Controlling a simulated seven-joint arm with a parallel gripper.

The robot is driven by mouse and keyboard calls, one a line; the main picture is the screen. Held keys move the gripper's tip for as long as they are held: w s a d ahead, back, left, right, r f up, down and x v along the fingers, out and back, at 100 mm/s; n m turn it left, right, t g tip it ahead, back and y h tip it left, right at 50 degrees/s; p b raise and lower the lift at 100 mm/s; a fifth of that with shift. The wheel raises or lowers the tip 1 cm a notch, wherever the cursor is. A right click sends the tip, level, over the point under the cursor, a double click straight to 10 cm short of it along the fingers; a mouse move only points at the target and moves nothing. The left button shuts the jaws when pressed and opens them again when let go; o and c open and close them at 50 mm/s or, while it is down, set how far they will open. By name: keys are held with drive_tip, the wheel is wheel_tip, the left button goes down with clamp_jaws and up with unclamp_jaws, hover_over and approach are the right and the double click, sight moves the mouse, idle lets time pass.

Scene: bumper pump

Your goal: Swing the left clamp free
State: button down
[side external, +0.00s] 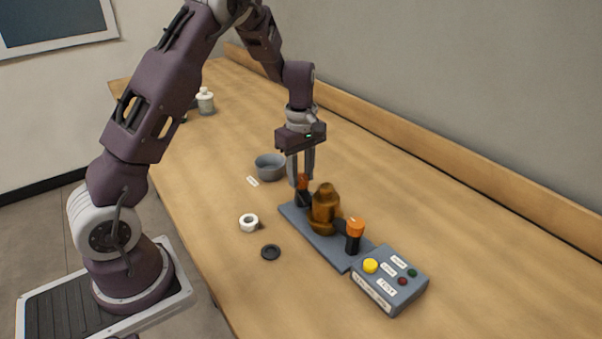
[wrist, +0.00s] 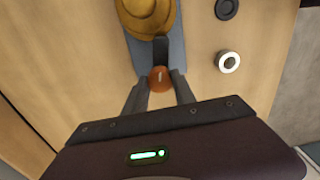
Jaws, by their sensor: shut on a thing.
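The left clamp has an orange knob (side external: 302,181) on a dark post at the far end of the grey base plate (side external: 315,236). My gripper (side external: 301,183) points down from above and its fingers are shut on this knob. In the wrist view the orange knob (wrist: 160,79) sits between the two fingertips (wrist: 160,85), with a dark clamp arm (wrist: 160,50) running from it towards the amber pump body (wrist: 148,15). The pump body (side external: 324,208) stands in the middle of the plate. The other clamp, also orange-topped (side external: 355,228), stands at the near end.
A grey control box (side external: 388,281) with a yellow button adjoins the near end of the plate. A white ring (side external: 249,222), a black ring (side external: 270,252), a grey bowl (side external: 270,166) and a white bottle (side external: 205,101) stand on the wooden table. The table right of the plate is clear.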

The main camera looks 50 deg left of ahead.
drive_tip(key=m, duration=0.4)
drive_tip(key=shift+m, duration=0.3)
drive_tip(key=m, duration=0.3)
drive_tip(key=shift+r+m, duration=0.1)
drive_tip(key=shift+m, duration=0.2)
drive_tip(key=m, duration=0.3)
drive_tip(key=shift+m, duration=0.3)
drive_tip(key=shift+w+m, duration=0.1)
drive_tip(key=shift+m, duration=1.6)
drive_tip(key=c, duration=1)
unclamp_jaws()
drive_tip(key=shift+c, duration=0.2)
